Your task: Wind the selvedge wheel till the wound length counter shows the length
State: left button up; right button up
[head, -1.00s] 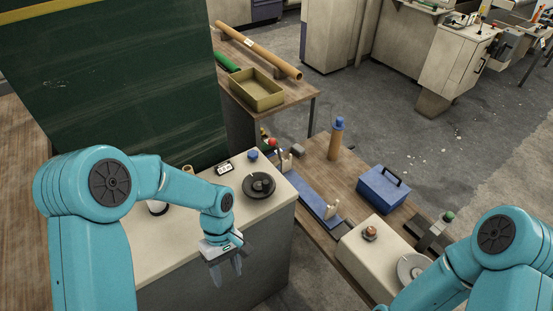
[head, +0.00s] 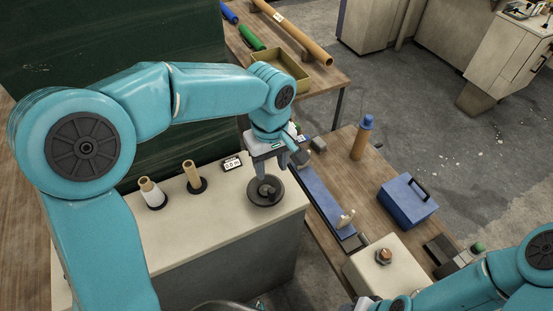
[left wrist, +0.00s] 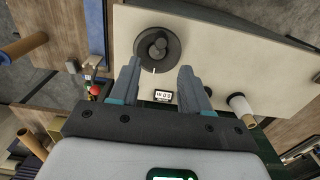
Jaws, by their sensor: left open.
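The selvedge wheel (head: 267,195) is a dark round disc with a raised knob, on top of the cream cabinet (head: 226,222). It also shows in the left wrist view (left wrist: 147,60), with a white mark on the cabinet beside its rim. The wound length counter (head: 232,163) is a small display left of the wheel; it also shows in the left wrist view (left wrist: 163,97), its digits too small to read surely. My left gripper (head: 272,170) is open and empty, fingers pointing down above the wheel. My right gripper is mostly cut off at the bottom edge; its fingers are hidden.
Two bobbins (head: 192,177) (head: 150,192) stand on the cabinet left of the counter. A dark green panel (head: 90,60) rises behind. To the right, a wooden table holds a blue toolbox (head: 408,201), a blue-topped tube (head: 361,140) and a cream box (head: 388,268).

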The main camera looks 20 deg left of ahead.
aim_at(272, 189)
pick_arm(q)
jog(key=shift+s, duration=0.4)
jog(key=shift+w+d+f+b, duration=0.1)
jog(key=shift+w+f+b, duration=0.1)
jog(key=shift+f+b, duration=0.35)
jog(key=shift+w+d+f+b, duration=0.1)
jog(key=shift+w+f+b, duration=0.15)
jog(key=shift+f, duration=0.4)
jog(key=f+b, duration=0.4)
jog(key=f, duration=0.1)
jog(key=f+b, duration=0.2)
jog(key=shift+s+a+f, duration=0.15)
jog(key=shift+s+f, duration=0.2)
jog(key=shift+f, duration=0.05)
jog(key=shift+r, duration=0.25)
jog(key=shift+w+f, duration=0.2)
jog(key=shift+w, duration=0.1)
jog(key=shift+s+r, duration=0.1)
jog(key=c, duration=0.9)
